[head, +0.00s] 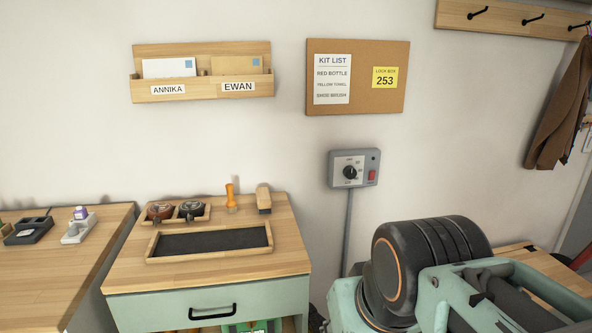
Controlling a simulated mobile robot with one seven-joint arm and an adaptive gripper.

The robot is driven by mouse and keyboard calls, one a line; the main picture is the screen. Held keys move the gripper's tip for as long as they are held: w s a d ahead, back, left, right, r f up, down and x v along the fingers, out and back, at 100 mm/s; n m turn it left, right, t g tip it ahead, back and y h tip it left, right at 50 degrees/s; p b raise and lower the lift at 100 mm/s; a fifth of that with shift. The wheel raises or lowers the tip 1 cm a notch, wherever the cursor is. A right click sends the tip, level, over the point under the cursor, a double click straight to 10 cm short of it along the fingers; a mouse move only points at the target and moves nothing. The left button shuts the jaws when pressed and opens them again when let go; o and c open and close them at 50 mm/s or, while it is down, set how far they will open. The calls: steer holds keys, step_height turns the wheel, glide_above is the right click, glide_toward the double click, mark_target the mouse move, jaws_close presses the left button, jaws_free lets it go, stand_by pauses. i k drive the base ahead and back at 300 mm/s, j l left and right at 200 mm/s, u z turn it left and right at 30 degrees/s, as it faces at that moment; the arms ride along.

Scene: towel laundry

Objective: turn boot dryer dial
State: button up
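A grey control box (367,155) is fixed to the wall, right of the picture's middle. Its pale face carries a round black dial (350,172) with small markings around it, too small to read. A red switch (372,175) sits to the right of the dial. A grey conduit (348,225) runs down the wall from the box. My arm fills the lower right, below the box and apart from it. My gripper is not in view, so I cannot see whether it is open or shut.
A cabinet (130,308) with a wooden top stands left of the box, bearing a dark-lined tray (212,241), an orange-handled tool (231,198), a brush (264,199) and small tins. A corkboard (357,105) hangs above the box. A brown coat (561,105) hangs at far right. The wall around the dial is clear.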

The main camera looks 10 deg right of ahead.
mark_target(350, 172)
steer(key=i+l+z, duration=0.15)
steer(key=z, duration=0.2)
steer(key=i+l+z, duration=0.15)
steer(key=z, duration=0.2)
steer(key=i+j+u, duration=0.15)
steer(key=j, duration=0.25)
